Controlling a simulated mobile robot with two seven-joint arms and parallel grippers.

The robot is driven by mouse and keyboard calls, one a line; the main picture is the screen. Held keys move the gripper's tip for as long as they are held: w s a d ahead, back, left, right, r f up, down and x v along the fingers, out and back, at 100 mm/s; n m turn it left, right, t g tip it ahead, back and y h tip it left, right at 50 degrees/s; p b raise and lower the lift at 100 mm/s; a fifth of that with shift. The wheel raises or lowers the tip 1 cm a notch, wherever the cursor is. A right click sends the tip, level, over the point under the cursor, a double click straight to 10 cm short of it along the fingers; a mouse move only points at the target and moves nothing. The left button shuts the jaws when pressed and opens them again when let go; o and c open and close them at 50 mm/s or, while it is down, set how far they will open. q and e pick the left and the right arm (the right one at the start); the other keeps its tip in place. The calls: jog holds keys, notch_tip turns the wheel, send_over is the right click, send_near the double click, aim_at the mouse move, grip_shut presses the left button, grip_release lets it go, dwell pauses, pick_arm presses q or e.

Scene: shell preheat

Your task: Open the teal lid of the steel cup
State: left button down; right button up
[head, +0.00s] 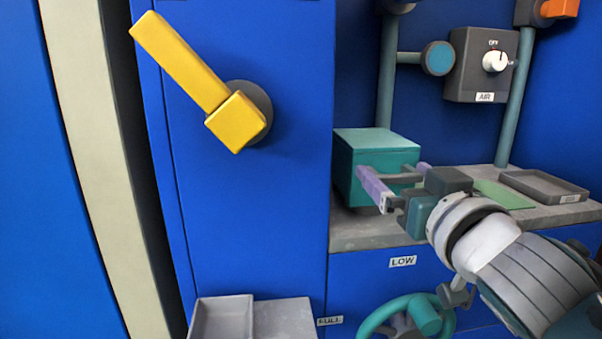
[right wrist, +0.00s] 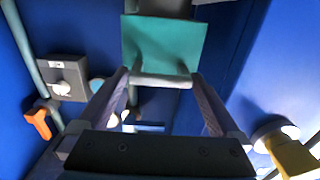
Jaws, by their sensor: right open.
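A teal block-shaped thing (head: 375,143) stands on the grey shelf in the head view and looks like the teal lid. I cannot make out a separate steel cup. In the right wrist view the teal face (right wrist: 163,42) lies straight ahead, with a light grey bar (right wrist: 160,81) along its near edge. My right gripper (head: 394,172) is open, its two purple fingers apart in front of the teal block. In the wrist view the fingertips (right wrist: 160,76) sit on either side of the grey bar; I cannot tell whether they touch it. My left gripper is not in view.
The grey shelf (head: 350,232) also holds a shallow tray (head: 543,186) at the right. An AIR knob box (head: 480,64) and teal pipes stand behind. A yellow lever (head: 185,65) sticks out at the left. A teal handwheel (head: 375,320) is below the shelf.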

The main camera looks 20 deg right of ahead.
jog(key=shift+w, duration=0.1)
jog(key=shift+c, duration=0.4)
grip_shut()
dwell(0.4)
